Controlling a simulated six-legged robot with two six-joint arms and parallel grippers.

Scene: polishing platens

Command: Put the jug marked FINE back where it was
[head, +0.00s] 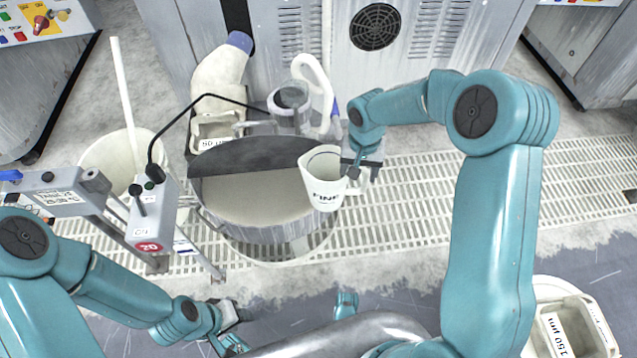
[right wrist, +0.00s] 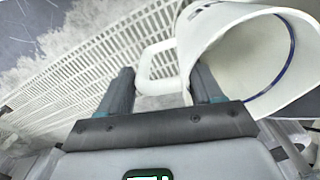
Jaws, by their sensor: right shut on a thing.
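The white jug marked FINE (head: 324,180) is over the right edge of the round polishing platen (head: 262,200). My right gripper (head: 357,168) is shut on its handle, at the jug's right side. In the right wrist view the jug (right wrist: 225,45) shows its open mouth and a blue line inside the rim, with its handle (right wrist: 150,65) between the fingers of the right gripper (right wrist: 160,95). The jug looks slightly tilted; its contents are not clear. My left gripper (head: 229,330) is low at the front, away from the jug, its fingers partly hidden.
A white bucket (head: 95,160) with a stick stands left of the platen, behind a control box (head: 152,215). A tray marked 50 µm (head: 207,122) and a white curved hose (head: 312,72) are behind. A box marked 150 µm (head: 600,340) is at front right.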

